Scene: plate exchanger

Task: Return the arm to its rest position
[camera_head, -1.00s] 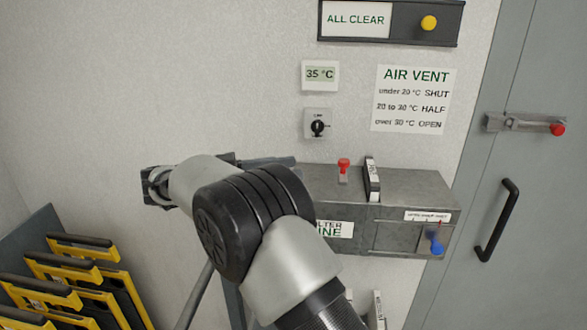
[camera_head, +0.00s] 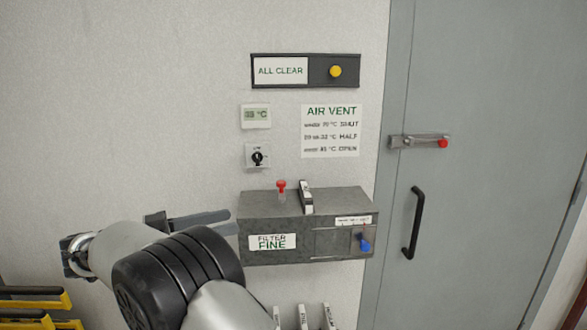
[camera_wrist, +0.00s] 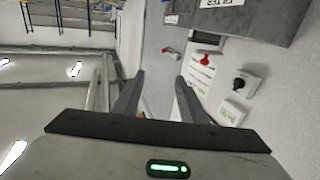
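My arm (camera_head: 180,272) shows at the lower left of the head view, bent in front of the wall. Grey finger-like bars (camera_head: 200,219) reach out behind it toward the metal box; the arm partly hides them. In the wrist view my gripper (camera_wrist: 158,95) has its two dark fingers apart, with a clear gap and nothing between them. Beyond the fingers, that view shows the grey door and wall fittings lying sideways.
A metal filter box (camera_head: 290,208) with red and blue knobs stands right of the arm. Yellow-black frames (camera_head: 35,300) are at lower left. A grey door (camera_head: 480,120) with a black handle (camera_head: 413,222) is at right. The upper-left wall (camera_head: 120,100) is bare.

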